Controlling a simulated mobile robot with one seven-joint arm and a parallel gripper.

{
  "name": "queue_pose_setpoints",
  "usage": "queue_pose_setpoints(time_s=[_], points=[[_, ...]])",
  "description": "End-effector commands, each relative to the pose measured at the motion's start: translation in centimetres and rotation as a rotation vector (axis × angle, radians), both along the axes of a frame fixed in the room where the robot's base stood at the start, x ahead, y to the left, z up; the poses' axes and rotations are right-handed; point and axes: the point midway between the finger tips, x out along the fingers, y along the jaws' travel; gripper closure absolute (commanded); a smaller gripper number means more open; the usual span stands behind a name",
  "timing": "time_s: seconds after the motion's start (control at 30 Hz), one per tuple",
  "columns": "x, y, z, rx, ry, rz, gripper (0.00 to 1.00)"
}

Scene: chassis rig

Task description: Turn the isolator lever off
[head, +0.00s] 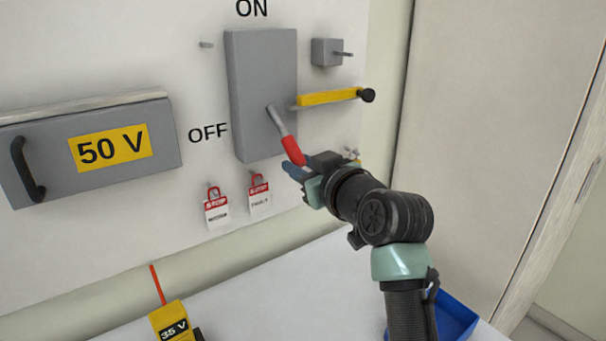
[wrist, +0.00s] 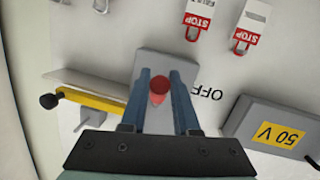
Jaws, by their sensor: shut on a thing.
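The isolator lever (head: 289,141) has a grey shaft and a red grip. It comes out of the grey isolator box (head: 251,75) on the white panel, below the box's middle, and slants down and to the right in the head view. "ON" is printed above the box and "OFF" at its lower left. My gripper (head: 295,171) is at the lower end of the red grip, shut on it. In the wrist view the round red end (wrist: 158,90) shows between my gripper's blue fingers (wrist: 160,98). The fingers partly hide the grip.
A yellow bar with a black knob (head: 335,97) sticks out right of the box. Tags with red locks (head: 216,207) hang below it. A grey 50 V cover with a handle (head: 93,150) is at left. A yellow 35 V device (head: 172,320) and blue tray (head: 458,316) are below.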

Motion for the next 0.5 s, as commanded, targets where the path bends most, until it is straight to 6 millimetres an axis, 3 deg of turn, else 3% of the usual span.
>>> queue_pose_setpoints(time_s=[0.43, 0.47, 0.5], points=[[0.08, 0.09, 0.39, 0.007, -0.017, 0.000, 1.00], [0.08, 0.09, 0.40, 0.007, -0.017, -0.001, 0.67], [0.08, 0.09, 0.40, 0.007, -0.017, 0.000, 0.60]])
